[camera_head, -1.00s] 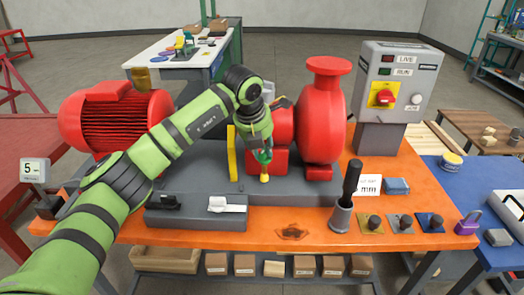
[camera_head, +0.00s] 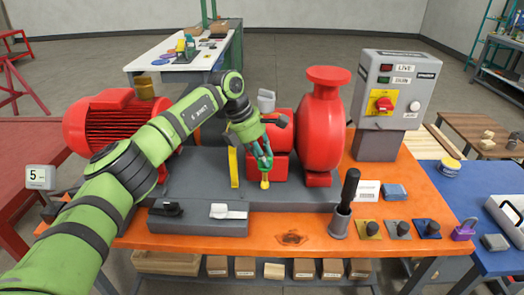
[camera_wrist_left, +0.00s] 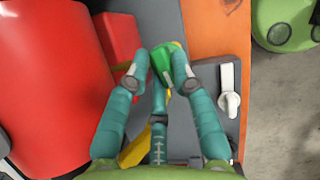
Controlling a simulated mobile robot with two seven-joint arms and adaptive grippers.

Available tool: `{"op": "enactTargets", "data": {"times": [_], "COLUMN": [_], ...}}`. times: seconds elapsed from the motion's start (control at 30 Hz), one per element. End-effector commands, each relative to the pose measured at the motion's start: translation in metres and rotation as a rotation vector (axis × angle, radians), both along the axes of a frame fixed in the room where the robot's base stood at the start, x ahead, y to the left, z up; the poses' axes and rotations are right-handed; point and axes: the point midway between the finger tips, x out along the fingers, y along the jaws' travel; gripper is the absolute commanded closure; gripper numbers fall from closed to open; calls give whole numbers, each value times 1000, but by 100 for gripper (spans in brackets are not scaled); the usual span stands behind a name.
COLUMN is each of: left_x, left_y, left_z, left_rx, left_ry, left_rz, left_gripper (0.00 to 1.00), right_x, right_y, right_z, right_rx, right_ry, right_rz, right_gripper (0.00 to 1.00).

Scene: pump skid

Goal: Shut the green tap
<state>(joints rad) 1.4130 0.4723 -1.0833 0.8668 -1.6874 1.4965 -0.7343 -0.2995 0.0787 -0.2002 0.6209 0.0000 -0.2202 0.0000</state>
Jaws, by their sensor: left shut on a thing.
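The green tap (camera_head: 265,162) sits low at the front of the pump, with a yellow part (camera_head: 265,184) below it. My left gripper (camera_head: 263,155) reaches it from the upper left, its teal fingers around the green handle. My right gripper is not in view.
The red pump housing (camera_head: 322,130) stands just right of the tap, and a yellow upright piece (camera_head: 233,167) just left. A black-handled tool stands in a grey cup (camera_head: 340,220) to the right. A white lever (camera_head: 228,212) sits on the front grey block.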

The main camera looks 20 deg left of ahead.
Motion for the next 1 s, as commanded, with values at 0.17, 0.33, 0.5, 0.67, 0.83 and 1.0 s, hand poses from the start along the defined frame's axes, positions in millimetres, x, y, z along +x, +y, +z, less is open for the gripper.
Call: {"op": "enactTargets", "data": {"times": [0.17, 0.33, 0.5, 0.67, 0.83, 1.0], "left_x": [2, 3, 3, 3, 3, 3], "left_y": [-2, -2, -2, -2, -2, -3], "left_z": [4, 3, 3, 3, 3, 3], "left_rx": [-3, -1, -2, -1, -1, -1], "left_ry": [-8, -7, -8, -8, -9, -8], "left_rz": [-109, -182, -221, -235, -237, -238], "left_gripper": [100, 100, 100, 100, 100, 71], "right_x": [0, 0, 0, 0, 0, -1], "right_y": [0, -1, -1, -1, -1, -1], "right_z": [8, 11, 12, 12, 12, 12], "right_rx": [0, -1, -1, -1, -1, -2], "right_ry": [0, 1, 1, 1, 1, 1], "right_rz": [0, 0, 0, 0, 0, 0], "right_gripper": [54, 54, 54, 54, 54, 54]}}
